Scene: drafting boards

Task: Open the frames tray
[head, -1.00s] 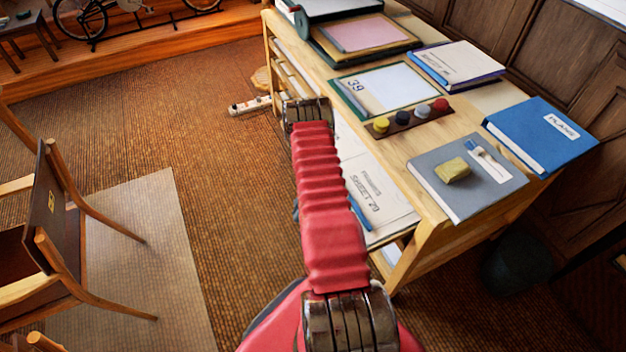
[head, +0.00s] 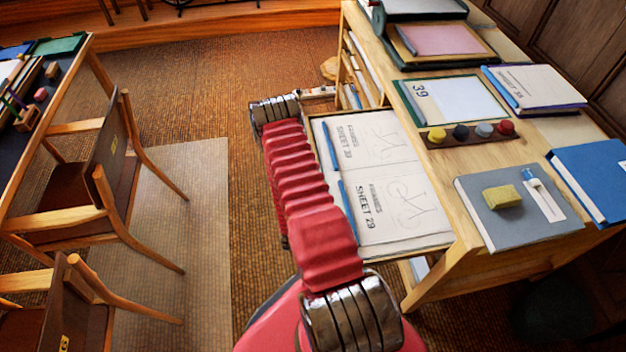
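The frames tray (head: 408,249) is a flat drawer under the top of the wooden desk (head: 440,262). It stands pulled well out to the left of the desk front. Two white sheets (head: 400,160) marked FRAMES lie in it, with bicycle-frame drawings and blue strips along their left edges. My red ribbed arm reaches up along the tray's front side, and its metal wrist joint lies left of the tray's far front corner. The tray's front is partly hidden by my arm.
On the desk top are a sheet marked 39 (head: 455,100), a rack of coloured pots (head: 470,133), a grey folder (head: 520,215) with a yellow sponge (head: 502,197), and a blue binder (head: 595,180). Chairs (head: 105,180) stand left. Carpet between them and the desk is clear.

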